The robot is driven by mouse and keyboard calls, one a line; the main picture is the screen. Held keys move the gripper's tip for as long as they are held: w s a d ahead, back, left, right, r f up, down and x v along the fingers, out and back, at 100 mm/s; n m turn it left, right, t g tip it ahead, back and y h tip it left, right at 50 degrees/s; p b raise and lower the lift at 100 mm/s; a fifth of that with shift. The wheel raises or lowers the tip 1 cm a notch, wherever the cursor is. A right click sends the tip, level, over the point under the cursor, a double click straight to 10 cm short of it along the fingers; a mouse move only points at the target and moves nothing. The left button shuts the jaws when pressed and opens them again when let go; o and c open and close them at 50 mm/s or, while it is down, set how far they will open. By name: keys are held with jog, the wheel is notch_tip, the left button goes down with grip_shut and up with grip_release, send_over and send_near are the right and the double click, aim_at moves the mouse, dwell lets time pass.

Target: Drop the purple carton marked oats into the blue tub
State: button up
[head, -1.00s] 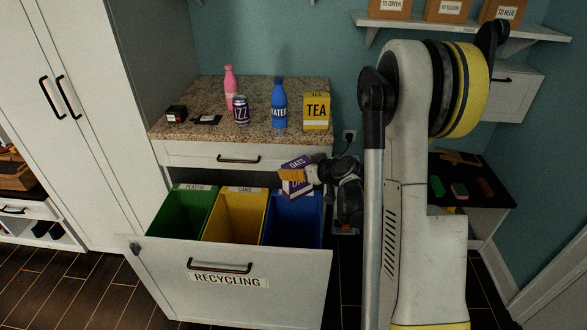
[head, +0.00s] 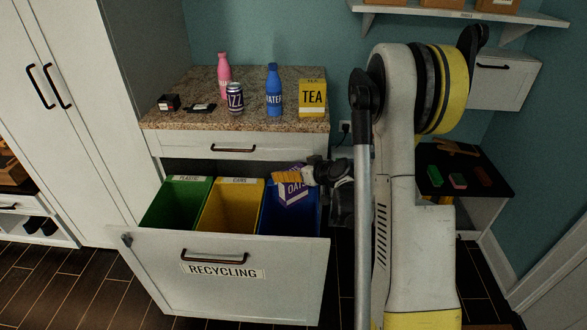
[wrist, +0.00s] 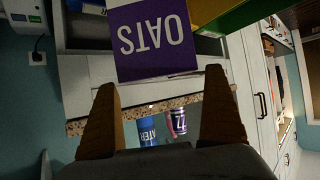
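The purple oats carton (head: 294,192) is tilted at the mouth of the blue tub (head: 314,214), the rightmost bin in the pulled-out drawer. My gripper (head: 286,176) is above the tub, crossing in front of the carton's upper part. In the wrist view the gripper's two fingers (wrist: 161,78) are spread wide, with open space between them. The carton's OATS face (wrist: 155,42) shows just past the fingertips, with its near edge level with them. It appears free of the fingers, though any slight contact is hard to tell. The tub's floor is hidden.
The yellow tub (head: 230,208) and green tub (head: 176,204) stand left of the blue one in the recycling drawer (head: 225,285). The counter above holds a pink bottle (head: 224,76), a can (head: 235,99), a blue bottle (head: 274,90) and a tea box (head: 312,98).

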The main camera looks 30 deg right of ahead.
jog(key=v, duration=1.2)
